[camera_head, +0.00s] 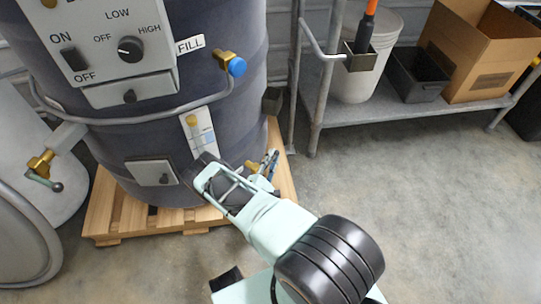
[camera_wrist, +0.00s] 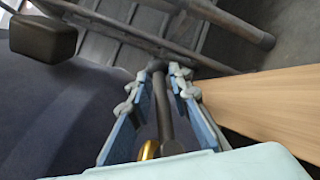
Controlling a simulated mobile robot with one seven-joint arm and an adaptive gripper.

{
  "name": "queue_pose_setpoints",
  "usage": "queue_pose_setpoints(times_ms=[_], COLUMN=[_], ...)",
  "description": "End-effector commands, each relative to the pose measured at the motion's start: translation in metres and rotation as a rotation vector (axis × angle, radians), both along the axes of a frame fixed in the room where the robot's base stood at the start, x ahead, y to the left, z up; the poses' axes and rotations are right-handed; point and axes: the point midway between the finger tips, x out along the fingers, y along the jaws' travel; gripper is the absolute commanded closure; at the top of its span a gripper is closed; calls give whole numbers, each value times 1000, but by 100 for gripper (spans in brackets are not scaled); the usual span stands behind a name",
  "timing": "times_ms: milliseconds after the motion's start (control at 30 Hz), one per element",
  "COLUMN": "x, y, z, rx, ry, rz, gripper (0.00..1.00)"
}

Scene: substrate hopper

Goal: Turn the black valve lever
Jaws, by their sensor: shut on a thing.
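The black valve lever (camera_wrist: 162,105) runs as a dark bar between the two fingers of my gripper (camera_wrist: 163,88) in the wrist view. The fingers stand on either side of it and are shut on it. A bit of brass valve body (camera_wrist: 149,150) shows at the lever's near end. In the head view my gripper (camera_head: 268,165) is low at the right side of the dark drum, beside the brass valve (camera_head: 252,166). There the lever is mostly hidden by the fingers.
The dark drum (camera_head: 235,110) stands on a wooden pallet (camera_head: 105,215). A brass fitting with a blue cap (camera_head: 236,66) juts out above. A metal shelf (camera_head: 390,112) holds a bucket, a dark bin and a cardboard box at right. A grey tank with another brass valve (camera_head: 42,165) stands left. The right floor is clear.

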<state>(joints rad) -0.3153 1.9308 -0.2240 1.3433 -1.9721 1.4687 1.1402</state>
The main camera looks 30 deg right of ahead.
Motion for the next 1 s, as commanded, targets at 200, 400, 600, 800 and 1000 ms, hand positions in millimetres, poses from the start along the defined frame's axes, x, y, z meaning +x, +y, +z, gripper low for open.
queue_pose_setpoints(times_ms=[200,400,600,800,1000], x=[-1,-3,-3,-3,-3], y=[2,3,5,7,8], z=[7,12,16,18,18], rx=[-99,-168,-212,-232,-235], ry=[-52,-86,-107,-115,-116], rz=[0,-4,-2,1,0], gripper=[100,100,100,100,100])
